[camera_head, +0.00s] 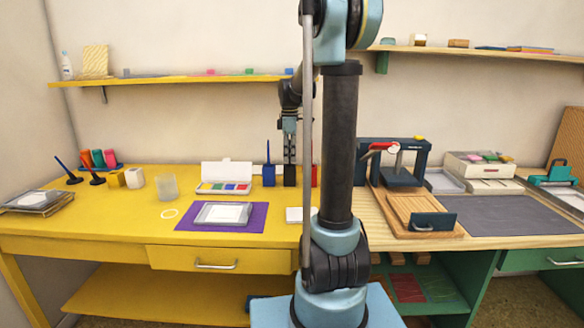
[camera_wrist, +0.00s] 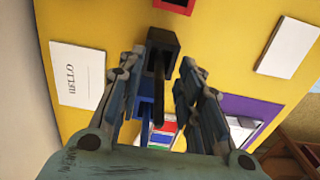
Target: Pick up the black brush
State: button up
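The black brush (camera_wrist: 158,88) shows in the wrist view as a dark stick rising toward the camera from a black block (camera_wrist: 162,42). My gripper (camera_wrist: 160,85) is open, with one finger on each side of the stick and a gap to both. In the head view my gripper (camera_head: 289,148) points down above the black block (camera_head: 290,176) on the yellow table; the stick is hard to make out there behind the gripper. A blue block (camera_head: 268,176) with a blue stick stands to the left, and a red block (camera_head: 314,176) is partly hidden by my arm.
A paint box (camera_head: 226,187) with an open white lid and a grey tray on a purple mat (camera_head: 185,222) lie left of the blocks. A white card (camera_wrist: 78,75) shows in the wrist view. A yellow shelf (camera_head: 180,80) runs along the wall behind.

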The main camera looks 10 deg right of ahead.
jog(key=shift+c, duration=0.3)
grip_shut()
jog(key=shift+r, duration=0.1)
